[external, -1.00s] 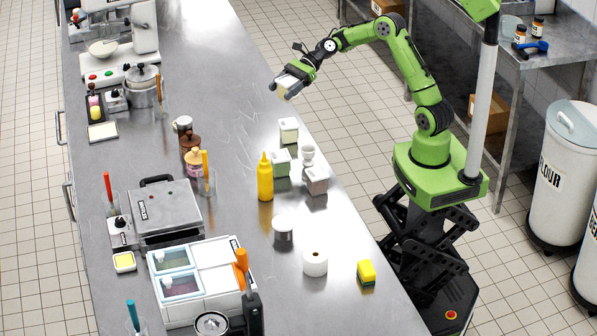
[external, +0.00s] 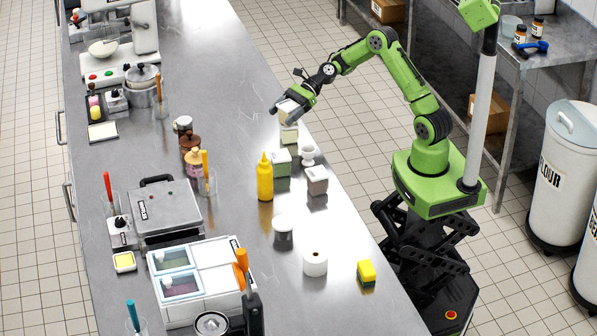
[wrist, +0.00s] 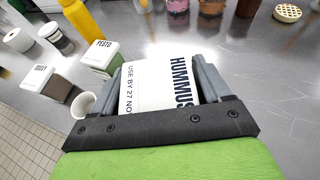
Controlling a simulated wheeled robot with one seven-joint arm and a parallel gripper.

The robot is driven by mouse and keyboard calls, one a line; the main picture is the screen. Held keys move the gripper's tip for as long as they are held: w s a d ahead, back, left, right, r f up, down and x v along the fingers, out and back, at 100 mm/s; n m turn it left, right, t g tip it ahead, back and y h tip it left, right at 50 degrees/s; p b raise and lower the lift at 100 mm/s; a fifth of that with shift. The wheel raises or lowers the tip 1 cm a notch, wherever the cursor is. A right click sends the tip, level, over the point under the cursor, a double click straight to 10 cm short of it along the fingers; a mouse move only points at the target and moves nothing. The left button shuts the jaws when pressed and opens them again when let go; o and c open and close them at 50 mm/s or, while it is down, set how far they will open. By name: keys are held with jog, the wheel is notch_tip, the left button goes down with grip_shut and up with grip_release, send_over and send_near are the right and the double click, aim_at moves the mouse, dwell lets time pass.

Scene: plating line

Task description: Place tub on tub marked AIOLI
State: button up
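My gripper (external: 284,106) is shut on a white tub (external: 290,111). In the wrist view the held tub (wrist: 158,88) sits between the fingers, its lid reading HUMMUS and a use-by date. In the external view it is right above another pale tub (external: 289,134) on the counter; I cannot tell whether they touch. No AIOLI mark is readable, and the lower tub is hidden in the wrist view. A green-sided tub marked PESTO (wrist: 101,57) stands nearby, also in the external view (external: 280,163). A brown-sided tub (external: 317,181) stands beside it, its label hard to read.
A small white cup (external: 308,155) stands close to the tubs, near the counter edge. A yellow squeeze bottle (external: 265,178) is left of them. The steel counter (external: 215,80) is clear toward the back.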

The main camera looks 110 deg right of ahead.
jog(key=shift+o, duration=1.2)
jog(key=shift+r, duration=0.2)
jog(key=p+v, duration=0.3)
jog(key=v, duration=0.9)
jog(key=a+r+n+g+h, duration=0.25)
jog(key=a+n+g, duration=0.45)
jog(key=a+n, duration=1.2)
jog(key=s+a+r+n+h, duration=0.1)
jog(key=s+a+n, duration=0.3)
jog(key=s+n, duration=0.2)
jog(key=s+a+r+n+h, duration=0.1)
jog(key=s+a+n, duration=0.4)
jog(key=s, duration=0.5)
jog(key=shift+s+r+n, duration=0.3)
jog(key=shift+r+n, duration=0.5)
